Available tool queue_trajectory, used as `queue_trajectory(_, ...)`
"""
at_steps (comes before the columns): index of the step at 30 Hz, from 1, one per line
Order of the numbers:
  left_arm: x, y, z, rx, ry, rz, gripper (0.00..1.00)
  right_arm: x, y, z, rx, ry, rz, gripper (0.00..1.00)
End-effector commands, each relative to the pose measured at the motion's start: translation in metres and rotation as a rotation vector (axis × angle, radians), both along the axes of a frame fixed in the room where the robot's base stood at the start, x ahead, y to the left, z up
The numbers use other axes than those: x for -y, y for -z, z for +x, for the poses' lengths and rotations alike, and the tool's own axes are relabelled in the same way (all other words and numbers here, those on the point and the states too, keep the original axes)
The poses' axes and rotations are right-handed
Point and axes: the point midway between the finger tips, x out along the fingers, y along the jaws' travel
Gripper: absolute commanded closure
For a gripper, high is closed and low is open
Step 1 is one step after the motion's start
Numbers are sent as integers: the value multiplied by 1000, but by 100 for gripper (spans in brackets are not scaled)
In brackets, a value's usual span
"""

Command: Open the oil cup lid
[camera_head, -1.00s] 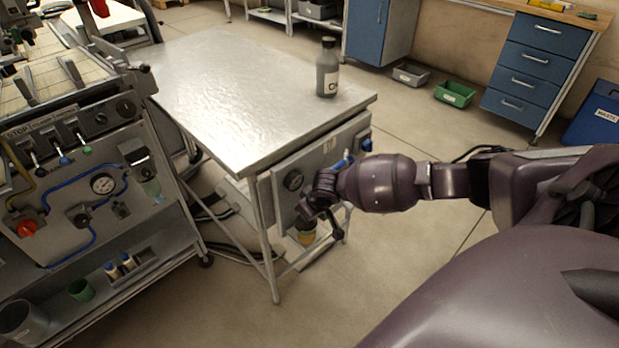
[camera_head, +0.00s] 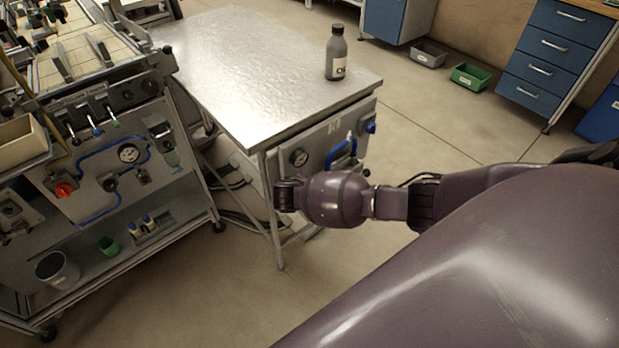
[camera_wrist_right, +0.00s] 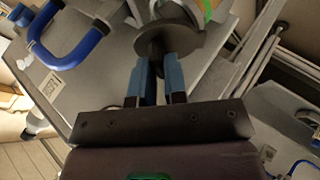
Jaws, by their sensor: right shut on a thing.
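In the right wrist view, the blue fingers of my right gripper (camera_wrist_right: 159,66) are shut on the narrow dark stem of a round dark lid (camera_wrist_right: 168,40). The lid's flat disc lies just beyond the fingertips. Part of the oil cup (camera_wrist_right: 203,12), with green and orange on it, shows behind the disc at the top edge. I cannot tell whether lid and cup touch. In the head view my right arm reaches the front of the metal table and its wrist hides the fingers, lid and cup. My left gripper is not in view.
A grey bottle (camera_head: 336,55) stands on the table. A control bench (camera_head: 95,175) stands at left. Floor at front is clear.

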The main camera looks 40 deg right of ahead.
Motion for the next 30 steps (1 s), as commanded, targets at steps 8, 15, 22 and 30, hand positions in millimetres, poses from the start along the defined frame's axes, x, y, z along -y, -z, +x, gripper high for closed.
queue_trajectory(8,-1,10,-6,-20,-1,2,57,-17,5,-3,14,0,-262,100)
queue_trajectory(15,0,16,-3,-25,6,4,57,-29,12,-5,29,-2,-491,100)
queue_trajectory(22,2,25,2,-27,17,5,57,-39,18,-6,44,-3,-689,100)
queue_trajectory(30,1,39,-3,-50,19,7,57,-45,21,-6,58,-3,-857,100)
